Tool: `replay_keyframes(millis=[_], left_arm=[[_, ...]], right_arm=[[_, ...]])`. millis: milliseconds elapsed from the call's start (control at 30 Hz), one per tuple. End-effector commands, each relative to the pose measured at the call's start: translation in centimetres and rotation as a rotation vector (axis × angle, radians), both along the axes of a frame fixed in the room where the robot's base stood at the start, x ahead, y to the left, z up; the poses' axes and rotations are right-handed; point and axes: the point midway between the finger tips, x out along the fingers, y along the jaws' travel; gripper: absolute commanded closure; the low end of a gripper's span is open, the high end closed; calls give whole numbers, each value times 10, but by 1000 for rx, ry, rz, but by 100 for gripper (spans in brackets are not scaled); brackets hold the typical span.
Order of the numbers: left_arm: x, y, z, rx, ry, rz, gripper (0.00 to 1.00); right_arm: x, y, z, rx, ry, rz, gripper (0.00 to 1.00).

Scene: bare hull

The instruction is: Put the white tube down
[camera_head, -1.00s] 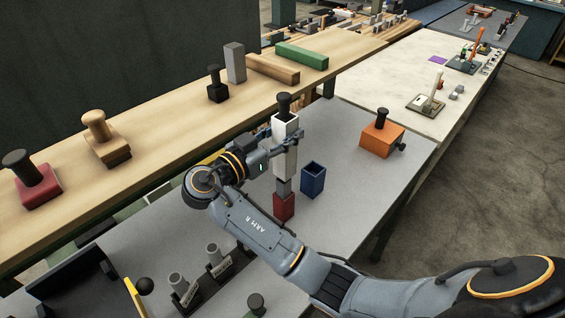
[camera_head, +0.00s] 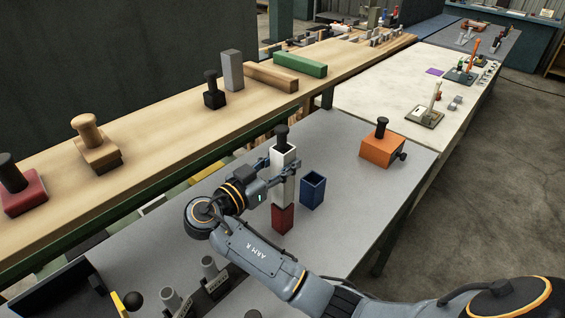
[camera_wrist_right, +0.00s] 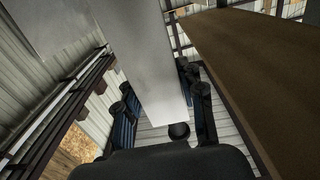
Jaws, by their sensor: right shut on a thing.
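The white tube (camera_head: 283,160) stands upright in the head view, directly above a red block (camera_head: 283,219), with its lower end at the block's top. I cannot tell if they touch. A black knob (camera_head: 281,131) shows at the tube's upper end. My right gripper (camera_head: 279,171) is shut on the tube from the left, fingers on its sides. In the right wrist view the tube (camera_wrist_right: 150,60) fills the middle between the dark fingers, and a round black knob shows beyond its end. My left gripper is not in view.
A blue open box (camera_head: 313,190) stands just right of the tube. An orange block with a black knob (camera_head: 381,150) sits farther right. Grey holders (camera_head: 211,275) are at the near edge. Grey tabletop (camera_head: 345,225) is free right of the red block.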

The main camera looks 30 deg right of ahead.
Motion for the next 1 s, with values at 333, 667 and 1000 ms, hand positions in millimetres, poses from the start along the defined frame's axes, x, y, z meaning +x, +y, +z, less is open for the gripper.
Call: replay_keyframes(millis=[333,667,1000], left_arm=[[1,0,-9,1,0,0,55],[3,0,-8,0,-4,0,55],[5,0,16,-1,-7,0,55]], right_arm=[[0,0,-5,0,-2,0,100],[0,0,-6,0,0,0,39],[0,0,14,-2,-2,-1,39]])
